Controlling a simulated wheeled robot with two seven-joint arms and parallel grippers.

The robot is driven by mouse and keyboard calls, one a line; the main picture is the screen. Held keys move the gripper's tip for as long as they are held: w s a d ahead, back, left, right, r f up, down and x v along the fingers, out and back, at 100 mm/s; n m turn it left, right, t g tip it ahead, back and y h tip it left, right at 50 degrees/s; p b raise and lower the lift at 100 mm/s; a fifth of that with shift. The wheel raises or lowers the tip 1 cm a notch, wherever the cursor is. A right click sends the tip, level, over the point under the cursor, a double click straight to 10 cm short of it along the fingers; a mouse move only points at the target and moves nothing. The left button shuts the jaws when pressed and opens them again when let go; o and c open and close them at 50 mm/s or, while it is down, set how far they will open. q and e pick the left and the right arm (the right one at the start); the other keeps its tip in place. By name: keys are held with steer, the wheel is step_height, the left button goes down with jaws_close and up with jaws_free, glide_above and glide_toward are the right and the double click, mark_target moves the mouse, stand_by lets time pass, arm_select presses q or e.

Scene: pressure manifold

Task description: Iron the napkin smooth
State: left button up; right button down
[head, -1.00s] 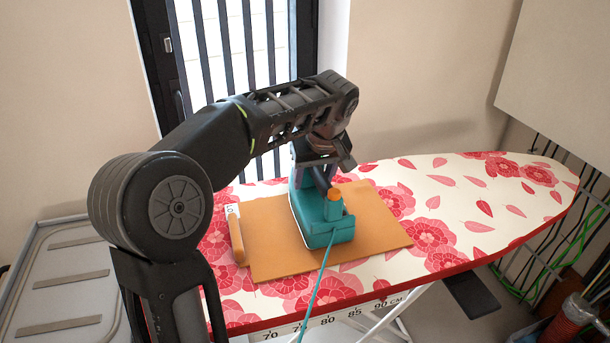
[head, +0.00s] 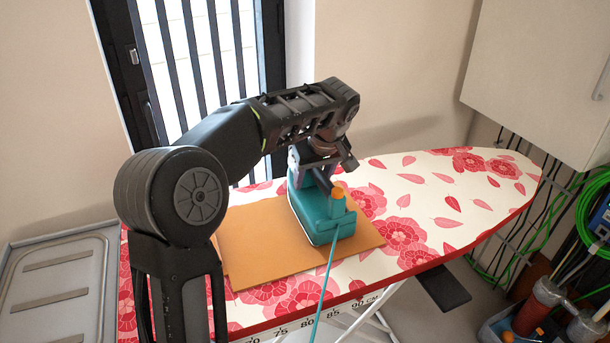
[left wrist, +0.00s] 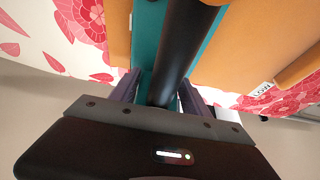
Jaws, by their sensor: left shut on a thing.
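The orange napkin (head: 262,240) lies spread on the floral ironing board (head: 455,205); the part I see looks flat. The teal iron (head: 322,218), with an orange knob at its near end, sits on the napkin's right part. My left gripper (head: 318,172) is shut on the iron's dark handle from above. In the left wrist view the fingers (left wrist: 156,90) sit either side of the dark handle (left wrist: 180,40), with the teal body and napkin (left wrist: 245,40) beyond. The iron hides the napkin under it, and my arm hides the napkin's left edge. My right gripper is not in view.
A teal cord (head: 325,285) runs from the iron over the board's front edge. A grey tray (head: 60,265) stands left. The board's right end is clear.

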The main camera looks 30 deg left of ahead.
arm_select(q)
steer(key=shift+w+d+p, duration=0.7)
steer(key=shift+w+d, duration=0.1)
steer(key=shift+w, duration=0.3)
steer(key=shift+w+d+p, duration=0.65)
steer(key=shift+w+d, duration=0.1)
steer(key=shift+w, duration=0.3)
steer(key=shift+d+f+b, duration=0.1)
steer(key=shift+d+b, duration=0.2)
steer(key=shift+d, duration=0.05)
steer(key=shift+s+d+b, duration=0.6)
steer(key=shift+d, duration=0.15)
steer(key=shift+s+d+b, duration=0.55)
steer(key=shift+d, duration=0.2)
steer(key=shift+s+r, duration=0.1)
steer(key=shift+r, duration=0.25)
step_height(320, 180, up, 7)
steer(key=p, duration=0.5)
steer(key=shift+f, duration=0.15)
